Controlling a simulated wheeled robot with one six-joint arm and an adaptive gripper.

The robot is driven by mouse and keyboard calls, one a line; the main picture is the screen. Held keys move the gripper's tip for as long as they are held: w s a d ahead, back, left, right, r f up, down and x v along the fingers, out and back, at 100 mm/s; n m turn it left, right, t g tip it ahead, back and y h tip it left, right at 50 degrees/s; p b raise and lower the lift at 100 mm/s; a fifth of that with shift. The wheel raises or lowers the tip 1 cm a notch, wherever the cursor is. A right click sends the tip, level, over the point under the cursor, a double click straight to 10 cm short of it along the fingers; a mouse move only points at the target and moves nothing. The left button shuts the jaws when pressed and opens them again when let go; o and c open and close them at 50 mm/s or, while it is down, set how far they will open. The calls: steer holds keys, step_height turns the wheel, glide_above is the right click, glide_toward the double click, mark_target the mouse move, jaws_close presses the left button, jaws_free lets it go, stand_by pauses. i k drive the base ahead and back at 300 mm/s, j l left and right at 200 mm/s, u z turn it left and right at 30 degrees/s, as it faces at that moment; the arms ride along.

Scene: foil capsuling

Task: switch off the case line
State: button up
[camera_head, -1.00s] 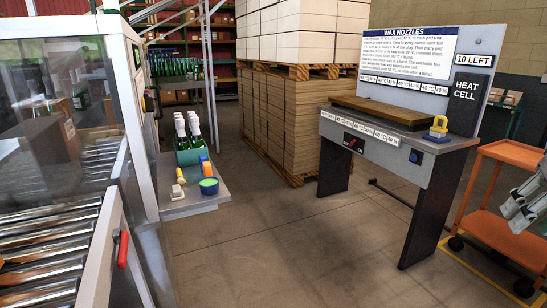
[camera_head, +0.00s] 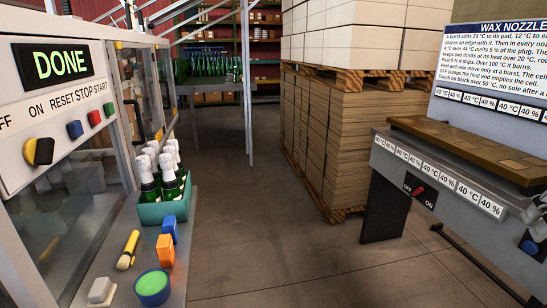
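The case line's control panel (camera_head: 62,98) is at the upper left, with a lit green "DONE" display (camera_head: 57,64). Below it are the labels OFF, ON, RESET, STOP and START. A yellow and black knob (camera_head: 39,152) sits under OFF and ON; I cannot tell which label it points to. To its right are a blue button (camera_head: 75,130), a red button (camera_head: 95,118) and a green button (camera_head: 109,108). Part of my gripper (camera_head: 537,208) shows at the right edge, far from the panel. It is cut off, so its opening cannot be told.
A shelf below the panel holds a teal crate (camera_head: 163,214) of bottles, blue and orange blocks, a yellow-handled tool and a green-topped tub (camera_head: 152,287). The wax nozzle bench (camera_head: 440,180) with its own OFF/ON switch is at right. Open floor (camera_head: 290,240) lies between.

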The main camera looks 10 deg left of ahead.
mark_target(36, 152)
steer(key=i+u, duration=0.25)
steer(key=i, duration=0.25)
steer(key=i+u, duration=0.3)
steer(key=i, duration=0.15)
steer(key=i+l+u, duration=0.25)
steer(key=i, duration=0.25)
steer(key=i+l+u, duration=0.15)
steer(key=i+u, duration=0.15)
steer(key=i, duration=0.15)
steer(key=i+l+u, duration=0.25)
steer(key=u, duration=0.15)
steer(key=i+l+u, duration=0.85)
steer(key=l+u, duration=0.75)
steer(key=u, duration=1.15)
steer(key=i, duration=0.1)
